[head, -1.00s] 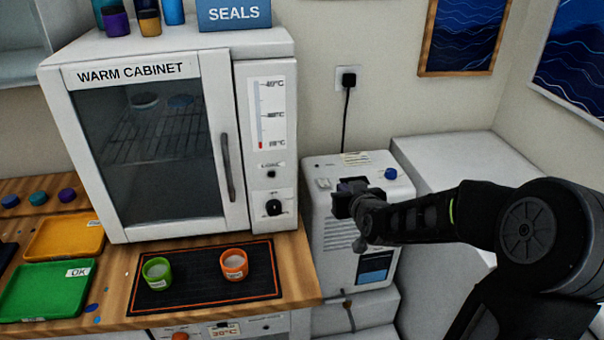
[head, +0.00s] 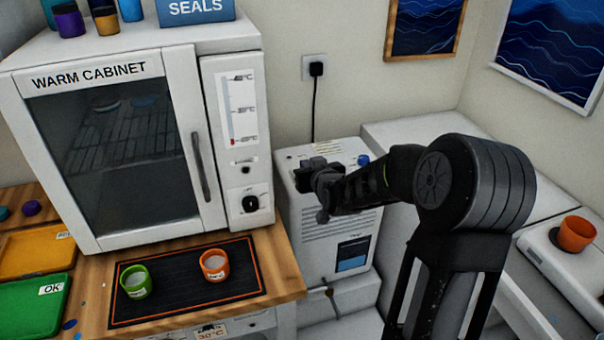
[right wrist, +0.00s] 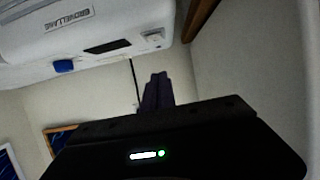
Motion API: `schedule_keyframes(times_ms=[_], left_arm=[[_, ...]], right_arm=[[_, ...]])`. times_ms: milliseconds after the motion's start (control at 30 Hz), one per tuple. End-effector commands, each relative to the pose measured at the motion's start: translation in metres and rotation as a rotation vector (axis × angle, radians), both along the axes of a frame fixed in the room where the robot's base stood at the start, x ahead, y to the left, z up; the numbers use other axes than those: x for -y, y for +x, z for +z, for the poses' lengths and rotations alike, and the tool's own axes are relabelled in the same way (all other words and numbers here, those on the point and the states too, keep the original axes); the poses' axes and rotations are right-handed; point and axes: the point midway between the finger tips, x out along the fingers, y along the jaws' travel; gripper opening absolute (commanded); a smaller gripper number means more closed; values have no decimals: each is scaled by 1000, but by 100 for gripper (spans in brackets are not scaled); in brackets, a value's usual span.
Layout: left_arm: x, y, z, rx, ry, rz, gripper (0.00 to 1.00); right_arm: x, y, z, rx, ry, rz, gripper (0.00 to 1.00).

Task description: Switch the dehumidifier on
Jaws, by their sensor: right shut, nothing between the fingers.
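The dehumidifier (head: 335,225) is a white box with a vented front, standing right of the warm cabinet. A blue knob (head: 363,159) sits on its top. In the right wrist view, the dehumidifier (right wrist: 85,30) fills the upper left, with its blue knob (right wrist: 63,66), a dark display strip (right wrist: 108,46) and a small pale switch (right wrist: 152,37). My right gripper (head: 305,176) is shut and empty, in front of the unit's upper front edge. Its dark fingers (right wrist: 157,92) appear apart from the switch in the wrist view. In the head view the gripper hides part of the top.
The warm cabinet (head: 185,45) stands left on the wooden counter. A green cup (head: 136,282) and an orange cup (head: 214,265) stand on a black mat (head: 180,307). A black plug (head: 316,69) sits in the wall socket. An orange pot (head: 577,234) stands far right.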

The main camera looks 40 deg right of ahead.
Motion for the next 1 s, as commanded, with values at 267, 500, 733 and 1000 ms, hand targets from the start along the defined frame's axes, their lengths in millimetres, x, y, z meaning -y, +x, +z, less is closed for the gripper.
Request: schedule_keyframes(times_ms=[267, 500, 733, 1000], left_arm=[[0, -1, 13, -2, 1, 0, 36], [-1, -2, 17, -5, 3, 1, 36], [-1, -2, 17, -5, 3, 1, 36], [-1, -2, 13, -5, 3, 1, 36]], right_arm=[[16, 45, -24, -6, 0, 1, 0], [14, 40, -53, -3, 1, 1, 0], [14, 39, -58, -1, 1, 1, 0], [13, 39, -60, 3, 0, 1, 0]])
